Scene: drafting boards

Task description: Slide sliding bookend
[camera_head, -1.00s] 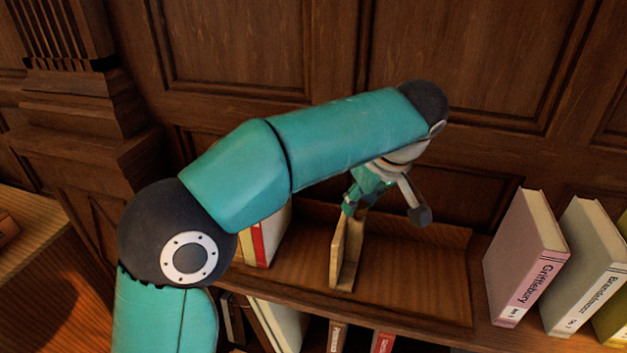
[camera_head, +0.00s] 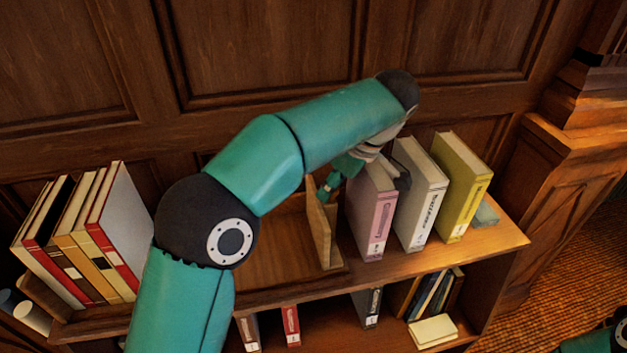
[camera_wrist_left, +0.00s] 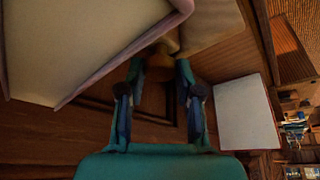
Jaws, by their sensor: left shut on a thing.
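The sliding bookend (camera_head: 320,235) is an upright pale wooden panel on a shallow wooden tray (camera_head: 265,262) on top of the bookcase. It stands at the right part of the tray, just left of the pink book (camera_head: 372,215). In the left wrist view the fingers (camera_wrist_left: 158,72) close around a brownish wooden piece, partly in shadow. My right gripper is out of view.
Pale (camera_head: 422,195) and yellow (camera_head: 462,190) books stand right of the pink one. Several books (camera_head: 120,230) lean at the left end. A panelled wall (camera_head: 260,50) rises close behind. The tray left of the bookend is bare where visible.

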